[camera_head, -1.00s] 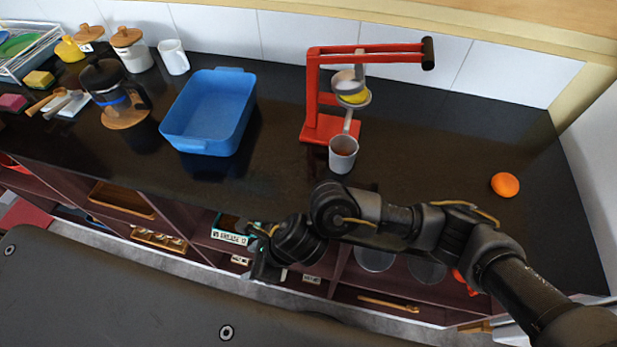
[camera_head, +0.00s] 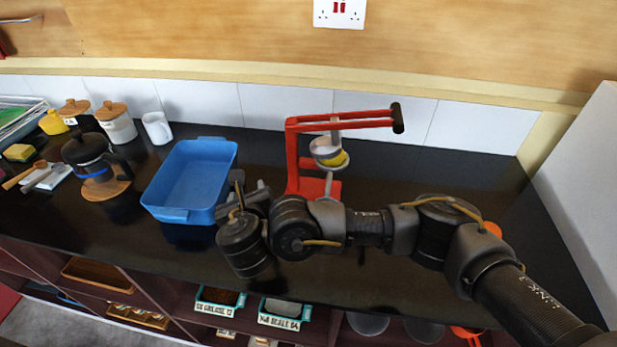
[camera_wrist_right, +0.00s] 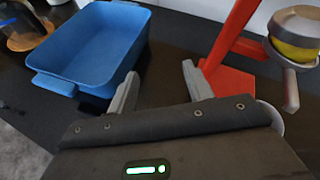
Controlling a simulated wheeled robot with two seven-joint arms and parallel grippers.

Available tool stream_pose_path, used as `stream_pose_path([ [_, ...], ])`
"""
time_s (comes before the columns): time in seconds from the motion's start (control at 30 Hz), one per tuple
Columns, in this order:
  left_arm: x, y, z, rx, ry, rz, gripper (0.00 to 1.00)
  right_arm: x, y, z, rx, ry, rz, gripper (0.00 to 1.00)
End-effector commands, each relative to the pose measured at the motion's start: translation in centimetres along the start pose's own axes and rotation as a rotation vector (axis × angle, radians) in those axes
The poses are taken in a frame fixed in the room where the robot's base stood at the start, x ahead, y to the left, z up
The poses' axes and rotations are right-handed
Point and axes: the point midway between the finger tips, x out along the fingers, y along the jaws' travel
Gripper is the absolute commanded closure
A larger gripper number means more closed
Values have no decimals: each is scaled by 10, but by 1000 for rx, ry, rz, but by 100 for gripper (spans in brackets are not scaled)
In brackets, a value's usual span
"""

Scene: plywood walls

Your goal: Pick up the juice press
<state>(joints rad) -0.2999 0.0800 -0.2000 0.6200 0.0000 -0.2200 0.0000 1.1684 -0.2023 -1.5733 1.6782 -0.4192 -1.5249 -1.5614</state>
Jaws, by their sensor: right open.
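The juice press (camera_head: 292,155) is a red frame with a long dark-tipped lever and a round cup holding something yellow. It stands upright at the back of the black counter, and its base also shows in the right wrist view (camera_wrist_right: 232,75). My right gripper (camera_head: 249,188) is raised in front of the press and to its left, apart from it. In the right wrist view its jaws (camera_wrist_right: 160,72) are open and empty, with the red base just beyond the right finger. My right arm hides the counter in front of the press. My left gripper is not in view.
A blue tub (camera_head: 190,183) stands left of my right gripper. A coffee press (camera_head: 92,165), jars (camera_head: 116,122) and a white mug (camera_head: 157,128) are further left. The counter right of the press is clear.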

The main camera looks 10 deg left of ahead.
Motion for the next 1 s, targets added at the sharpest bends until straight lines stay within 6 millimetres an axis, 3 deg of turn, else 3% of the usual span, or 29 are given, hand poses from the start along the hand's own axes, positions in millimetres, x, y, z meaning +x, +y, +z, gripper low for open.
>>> stream_pose_path([
  [0.1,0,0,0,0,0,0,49,14,-39,-17,222,35,-187,49],
  [0.23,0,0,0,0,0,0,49,19,-63,-28,361,44,-307,49],
  [0.47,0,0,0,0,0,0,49,22,-72,-33,413,44,-354,49],
  [0.8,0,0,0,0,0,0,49,70,-90,-38,409,43,-354,49],
  [1.0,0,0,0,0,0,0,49,83,-93,-40,409,43,-350,49],
])
